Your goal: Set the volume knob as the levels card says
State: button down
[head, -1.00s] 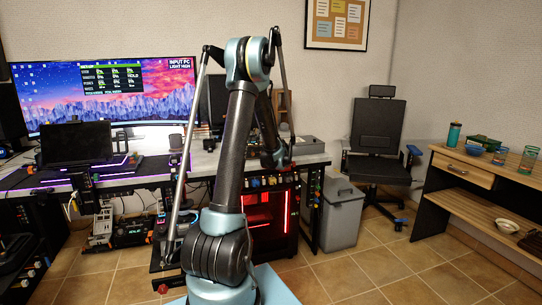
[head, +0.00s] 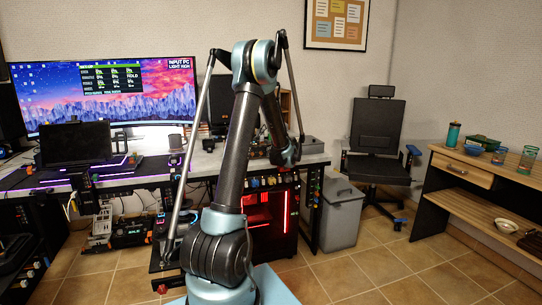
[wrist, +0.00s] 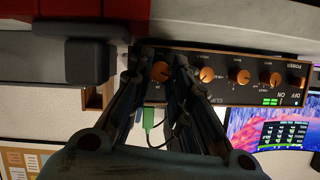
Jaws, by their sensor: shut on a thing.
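In the wrist view, an amplifier-like unit (wrist: 224,78) with a dark front panel carries a row of orange knobs. Its lettering appears upside down. My gripper (wrist: 162,62) is at the left end of this panel, with its fingers on either side of the leftmost orange knob (wrist: 160,72), shut on it. I cannot read that knob's label or its pointer setting. Other orange knobs, such as the one just right of my fingers (wrist: 206,75), are free. No levels card is readable. In the head view my gripper is hidden behind my arm.
A green plug (wrist: 149,117) with a cable hangs by my fingers. A dark block (wrist: 90,62) stands left of the panel. The head view shows a wide monitor (head: 105,95) on the desk, a grey bin (head: 341,215) and an office chair (head: 378,135).

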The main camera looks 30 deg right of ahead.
jog(key=shift+m, duration=0.3)
dwell(0.4)
jog(key=c, duration=1.4)
grip_release()
jog(key=shift+c, duration=0.2)
